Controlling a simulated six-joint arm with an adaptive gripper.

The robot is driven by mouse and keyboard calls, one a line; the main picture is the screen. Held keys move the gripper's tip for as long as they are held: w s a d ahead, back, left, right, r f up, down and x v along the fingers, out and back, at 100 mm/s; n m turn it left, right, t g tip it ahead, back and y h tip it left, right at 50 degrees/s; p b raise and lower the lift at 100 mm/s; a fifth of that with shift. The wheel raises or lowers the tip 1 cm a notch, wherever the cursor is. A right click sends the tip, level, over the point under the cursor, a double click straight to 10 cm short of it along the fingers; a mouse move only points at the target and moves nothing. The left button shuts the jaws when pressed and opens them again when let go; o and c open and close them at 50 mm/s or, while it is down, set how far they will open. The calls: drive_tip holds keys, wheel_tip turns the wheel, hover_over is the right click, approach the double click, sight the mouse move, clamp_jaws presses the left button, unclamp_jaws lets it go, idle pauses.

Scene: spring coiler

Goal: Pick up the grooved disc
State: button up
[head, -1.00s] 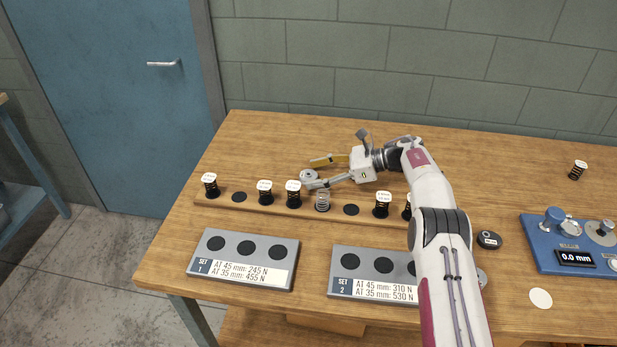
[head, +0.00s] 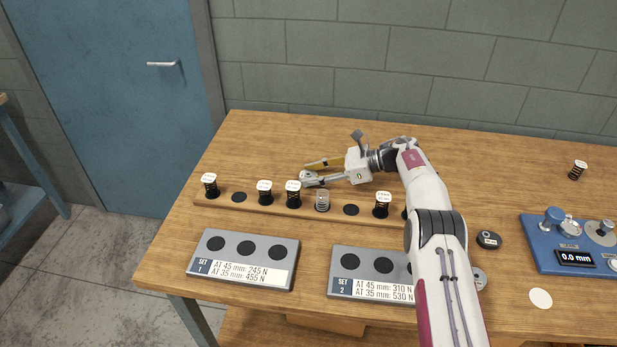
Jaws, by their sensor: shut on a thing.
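The grooved disc (head: 308,174) is a small grey metal disc at the back of the bench, behind the row of springs. My gripper (head: 307,174) reaches it from the right, low over the bench, and is shut on it. One finger is on its far side and the other on its near side. The fingers partly hide the disc, and its groove is too small to make out. I cannot tell whether it is clear of the bench top.
A wooden rack (head: 237,205) of springs and black pads runs just in front of my gripper. Two grey trays, set 1 (head: 205,263) and set 2 (head: 341,283), stand nearer. A blue tester (head: 540,263) is at right. The back left of the bench is clear.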

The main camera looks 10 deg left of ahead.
sight(315, 174)
drive_tip(key=shift+r, duration=0.15)
wheel_tip(315, 174, up, 10)
idle(0.8)
idle(0.7)
drive_tip(key=w+d+r+m+t+h, duration=0.1)
drive_tip(key=w+d+r+m+t, duration=0.25)
drive_tip(key=d, duration=1.15)
drive_tip(key=w+d+r+m+t+h, duration=0.1)
drive_tip(key=d+r+m+t, duration=0.4)
drive_tip(key=d, duration=1.1)
drive_tip(key=s+d+m+t+h, duration=0.2)
drive_tip(key=s+d+h, duration=0.15)
drive_tip(key=d, duration=0.75)
drive_tip(key=s+d+f+m+t+h, duration=0.2)
drive_tip(key=d+f, duration=0.3)
drive_tip(key=f, duration=0.3)
drive_tip(key=shift+s+d+f+m+h, duration=0.2)
drive_tip(key=shift+s+d+m+h, duration=0.05)
drive_tip(key=shift+m+h, duration=0.25)
